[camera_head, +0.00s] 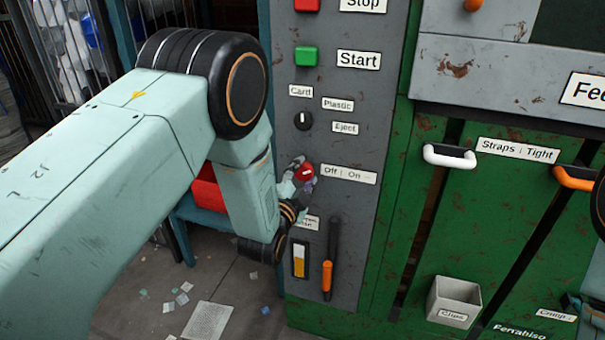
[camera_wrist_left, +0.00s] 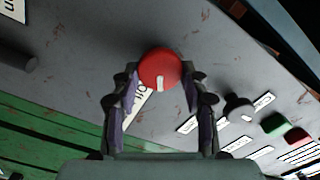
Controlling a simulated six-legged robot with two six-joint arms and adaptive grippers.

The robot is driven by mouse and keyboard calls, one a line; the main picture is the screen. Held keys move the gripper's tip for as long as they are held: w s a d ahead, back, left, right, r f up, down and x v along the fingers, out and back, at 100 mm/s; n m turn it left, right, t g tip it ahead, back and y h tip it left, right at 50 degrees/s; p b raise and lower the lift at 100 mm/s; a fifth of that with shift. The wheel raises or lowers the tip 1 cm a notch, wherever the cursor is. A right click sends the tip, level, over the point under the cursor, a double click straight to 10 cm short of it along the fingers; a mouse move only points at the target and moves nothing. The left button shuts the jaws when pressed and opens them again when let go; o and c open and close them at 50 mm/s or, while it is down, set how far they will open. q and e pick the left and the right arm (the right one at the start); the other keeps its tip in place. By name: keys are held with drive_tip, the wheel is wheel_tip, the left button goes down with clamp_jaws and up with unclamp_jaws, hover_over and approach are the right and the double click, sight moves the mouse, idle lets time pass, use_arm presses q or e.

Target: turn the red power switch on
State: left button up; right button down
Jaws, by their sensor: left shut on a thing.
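The red power switch (camera_head: 304,172) is a round knob with a white mark on the grey control panel (camera_head: 345,228), left of the "Off : On" label (camera_head: 348,175). In the left wrist view the red knob (camera_wrist_left: 157,68) sits between my fingertips, with its white mark toward the lower part of its face. My left gripper (camera_head: 296,176) is shut on the knob, one finger on each side (camera_wrist_left: 160,78). In the head view the fingers partly hide the knob. I cannot tell exactly which word the mark points to. My right gripper is not clearly visible.
A green Start button (camera_head: 306,56), a red button (camera_head: 306,5) and a black selector knob (camera_head: 303,120) are above the switch. A black-and-orange lever (camera_head: 329,260) is below. A white handle (camera_head: 449,156) and a grey Clips box (camera_head: 454,301) are to the right.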

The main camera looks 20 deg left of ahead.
use_arm(q)
drive_tip(key=m, duration=0.5)
drive_tip(key=shift+m, duration=0.7)
drive_tip(key=o, duration=1.1)
drive_tip(key=shift+f, duration=0.1)
drive_tip(key=shift+s, duration=0.1)
drive_tip(key=s, duration=1.1)
drive_tip(key=shift+s+a, duration=0.2)
drive_tip(key=shift+s, duration=0.2)
